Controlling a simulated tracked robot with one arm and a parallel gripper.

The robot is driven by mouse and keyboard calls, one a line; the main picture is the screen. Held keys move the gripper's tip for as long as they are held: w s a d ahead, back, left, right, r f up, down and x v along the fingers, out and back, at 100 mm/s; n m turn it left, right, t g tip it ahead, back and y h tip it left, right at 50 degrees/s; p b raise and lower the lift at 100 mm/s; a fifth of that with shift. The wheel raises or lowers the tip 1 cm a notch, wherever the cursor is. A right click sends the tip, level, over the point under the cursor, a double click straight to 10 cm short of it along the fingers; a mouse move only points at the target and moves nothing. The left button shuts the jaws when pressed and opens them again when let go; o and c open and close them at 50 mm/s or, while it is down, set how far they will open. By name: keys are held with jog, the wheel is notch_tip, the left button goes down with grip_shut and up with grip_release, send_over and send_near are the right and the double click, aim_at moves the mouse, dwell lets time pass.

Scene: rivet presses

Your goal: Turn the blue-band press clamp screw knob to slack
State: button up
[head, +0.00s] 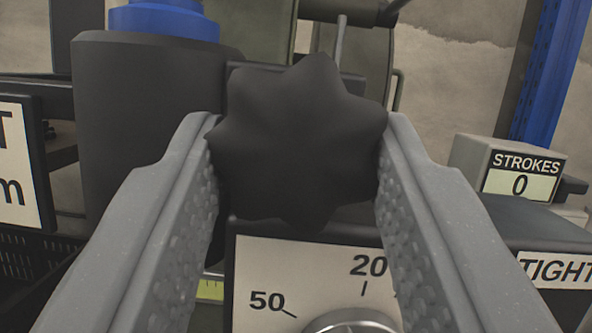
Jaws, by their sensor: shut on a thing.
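The clamp screw knob (300,145) is a black, star-shaped lobed knob in the middle of the head view. My gripper (295,150) is shut on it, with one grey textured finger against its left side and the other against its right side. Behind to the left stands the press's dark cylinder (150,120) with a blue band (165,22) at its top. A white label ending "TIGHT" (558,268) is at the right edge, partly cut off. Any slack marking is not readable in view.
Below the knob is a white dial plate (262,275) marked 50 and 20, with a silver round part (352,322) at the bottom edge. A strokes counter reading 0 (520,180) stands at the right. A blue upright post (553,70) is behind it. A partly cut-off white label (15,165) is at left.

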jog(key=shift+f, duration=0.1)
jog(key=o, duration=1)
jog(key=b+v, duration=0.3)
jog(key=v, duration=1)
jog(key=shift+s+f+b, duration=0.25)
jog(key=shift+s+b, duration=0.05)
jog(key=shift+b, duration=0.05)
